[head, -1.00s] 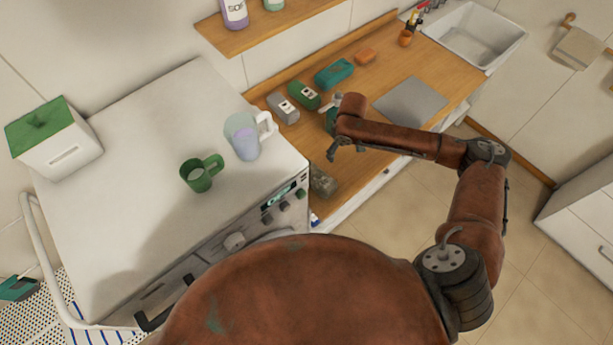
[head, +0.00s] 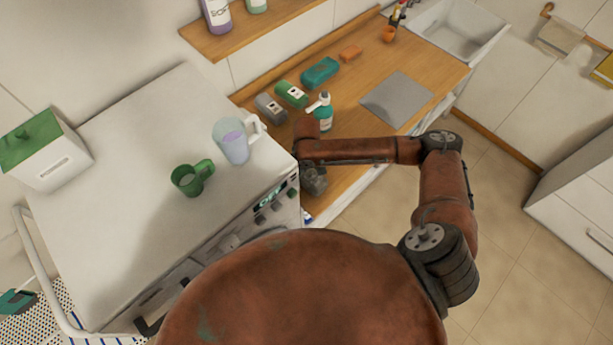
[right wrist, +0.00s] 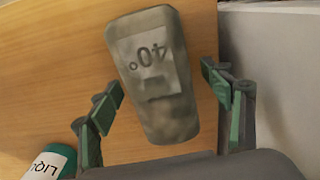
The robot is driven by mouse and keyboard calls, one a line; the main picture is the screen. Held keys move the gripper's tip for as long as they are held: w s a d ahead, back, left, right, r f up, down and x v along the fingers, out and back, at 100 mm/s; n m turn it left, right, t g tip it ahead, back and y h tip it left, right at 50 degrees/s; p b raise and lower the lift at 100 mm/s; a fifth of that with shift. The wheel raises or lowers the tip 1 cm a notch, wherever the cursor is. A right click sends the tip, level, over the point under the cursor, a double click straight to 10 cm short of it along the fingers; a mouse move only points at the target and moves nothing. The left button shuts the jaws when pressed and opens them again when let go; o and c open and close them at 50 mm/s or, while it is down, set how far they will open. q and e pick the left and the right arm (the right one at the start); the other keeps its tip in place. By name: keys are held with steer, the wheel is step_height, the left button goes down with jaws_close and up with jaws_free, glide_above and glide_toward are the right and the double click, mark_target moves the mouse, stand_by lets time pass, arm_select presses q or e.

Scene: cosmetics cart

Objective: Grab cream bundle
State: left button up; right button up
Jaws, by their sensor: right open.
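A grey, rounded block marked "40°" (right wrist: 155,75) lies on the wooden counter. My right gripper (right wrist: 162,82) is open, with one green-padded finger on each side of the block and gaps showing. My left gripper is not in view.
Grey (head: 271,107) and green (head: 292,94) packs lie farther back.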

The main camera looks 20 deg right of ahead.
steer(key=shift+f, duration=0.1)
steer(key=c, duration=1.4)
